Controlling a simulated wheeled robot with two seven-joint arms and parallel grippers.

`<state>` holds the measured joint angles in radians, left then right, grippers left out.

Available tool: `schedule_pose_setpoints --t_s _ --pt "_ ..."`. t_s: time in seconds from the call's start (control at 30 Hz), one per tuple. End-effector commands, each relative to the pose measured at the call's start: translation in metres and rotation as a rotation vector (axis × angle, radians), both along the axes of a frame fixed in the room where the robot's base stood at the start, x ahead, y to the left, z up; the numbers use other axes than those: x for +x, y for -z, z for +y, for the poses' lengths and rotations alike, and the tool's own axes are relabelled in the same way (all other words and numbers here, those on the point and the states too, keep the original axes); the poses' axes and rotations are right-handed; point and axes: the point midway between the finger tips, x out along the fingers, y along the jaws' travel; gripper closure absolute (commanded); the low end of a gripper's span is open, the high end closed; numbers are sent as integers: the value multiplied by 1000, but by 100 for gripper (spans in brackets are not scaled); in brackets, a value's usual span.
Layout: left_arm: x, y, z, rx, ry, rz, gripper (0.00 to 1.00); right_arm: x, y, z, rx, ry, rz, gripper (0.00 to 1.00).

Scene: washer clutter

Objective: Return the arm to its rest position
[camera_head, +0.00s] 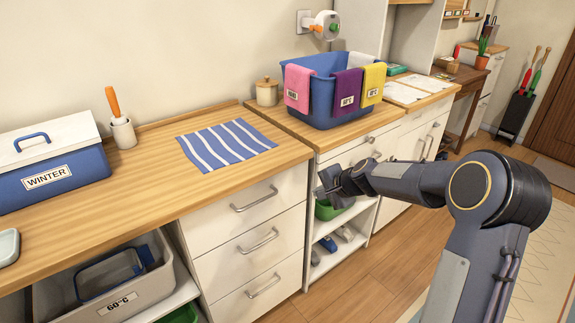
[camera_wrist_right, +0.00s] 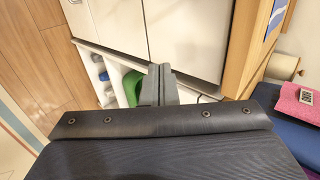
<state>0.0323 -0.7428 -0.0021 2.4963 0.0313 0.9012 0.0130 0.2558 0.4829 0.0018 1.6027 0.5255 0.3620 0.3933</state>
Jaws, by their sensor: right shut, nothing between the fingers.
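My right arm comes in from the lower right of the head view. Its gripper (camera_head: 338,182) is in front of the white cabinet (camera_head: 360,148), near the open shelf below the counter. The gripper also shows in the right wrist view (camera_wrist_right: 159,84), with its two fingers together and nothing between them. My left gripper and left arm are not in the head view.
A blue basket (camera_head: 322,95) with pink, purple and yellow cloths stands on the wooden counter. A striped cloth (camera_head: 225,144) and a WINTER box (camera_head: 50,165) lie to the left. A green bowl (camera_head: 330,210) sits on the shelf beside my gripper. The floor (camera_head: 375,262) below is clear.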

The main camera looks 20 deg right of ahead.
Motion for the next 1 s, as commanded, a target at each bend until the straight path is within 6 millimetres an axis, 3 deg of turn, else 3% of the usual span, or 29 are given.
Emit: schedule_pose_setpoints --t_s 0.13,0.27,0.4,0.5,0.6,0.7,0.8,0.9,1.0 --pt "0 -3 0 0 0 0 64 -5 -8 2 -8 -13 -3 100" --pt "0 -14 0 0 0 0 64 -36 -50 14 -56 -100 -22 100" --pt "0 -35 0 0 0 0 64 -110 -111 38 -163 -280 -46 100" --pt "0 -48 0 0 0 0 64 -173 -141 55 -254 -418 -59 100" --pt "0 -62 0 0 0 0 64 -235 -157 70 -346 -550 -68 100" --pt "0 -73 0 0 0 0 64 -292 -161 81 -434 -665 -72 100" --pt "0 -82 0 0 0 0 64 -335 -156 88 -505 -755 -70 100" --pt "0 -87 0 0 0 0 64 -363 -147 92 -555 -818 -66 100" --pt "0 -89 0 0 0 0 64 -378 -141 94 -583 -852 -63 100"
